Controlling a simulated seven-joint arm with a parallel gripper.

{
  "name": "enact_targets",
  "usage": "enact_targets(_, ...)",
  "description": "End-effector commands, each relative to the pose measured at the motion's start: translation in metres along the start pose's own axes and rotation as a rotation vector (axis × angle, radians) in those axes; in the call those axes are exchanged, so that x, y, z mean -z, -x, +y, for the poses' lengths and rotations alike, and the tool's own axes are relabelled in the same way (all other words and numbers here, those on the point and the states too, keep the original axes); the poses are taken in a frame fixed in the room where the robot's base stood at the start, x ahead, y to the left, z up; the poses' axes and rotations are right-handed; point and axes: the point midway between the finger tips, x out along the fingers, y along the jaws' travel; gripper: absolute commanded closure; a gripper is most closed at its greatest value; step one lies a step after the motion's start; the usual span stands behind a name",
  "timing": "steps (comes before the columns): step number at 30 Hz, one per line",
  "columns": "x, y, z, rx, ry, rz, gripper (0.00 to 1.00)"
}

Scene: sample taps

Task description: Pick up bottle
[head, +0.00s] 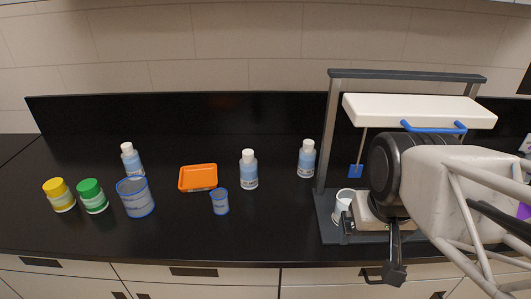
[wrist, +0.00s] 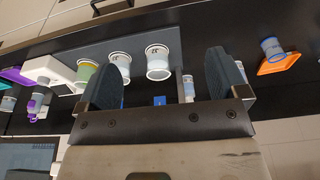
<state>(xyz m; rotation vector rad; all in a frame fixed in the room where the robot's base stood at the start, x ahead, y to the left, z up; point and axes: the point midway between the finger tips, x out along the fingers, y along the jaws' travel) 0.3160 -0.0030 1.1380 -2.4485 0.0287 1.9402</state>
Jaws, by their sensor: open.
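Three bottles with white caps and pale blue bodies stand on the black counter in the head view: one at the left (head: 132,160), one in the middle (head: 249,170) and one beside the rack post (head: 307,159). Which one the task means I cannot tell. My gripper (head: 371,250) is at the right, over the front of the rack, apart from all three bottles. In the wrist view my gripper (wrist: 166,62) has its fingers wide apart with nothing held. A small pale bottle (wrist: 188,88) shows beside the right finger there, partly hidden.
The rack (head: 332,130) with a white top board and blue handle (head: 433,128) stands close around my arm. A white cup (head: 343,202) is on its base. An orange tray (head: 198,178), blue cups (head: 136,198) (head: 220,203), and yellow (head: 60,196) and green jars (head: 92,197) stand left.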

Motion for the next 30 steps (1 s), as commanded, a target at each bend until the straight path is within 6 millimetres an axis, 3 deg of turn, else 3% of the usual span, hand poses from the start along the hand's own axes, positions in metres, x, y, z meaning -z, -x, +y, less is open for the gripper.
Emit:
enact_targets(8, 0.012, -0.008, -0.024, 0.116, -0.106, -0.031, 0.08)
enact_targets(14, 0.033, -0.02, -0.06, 0.29, -0.276, -0.087, 0.08)
enact_targets(30, 0.118, -0.048, -0.154, 0.779, -0.833, -0.302, 0.08)
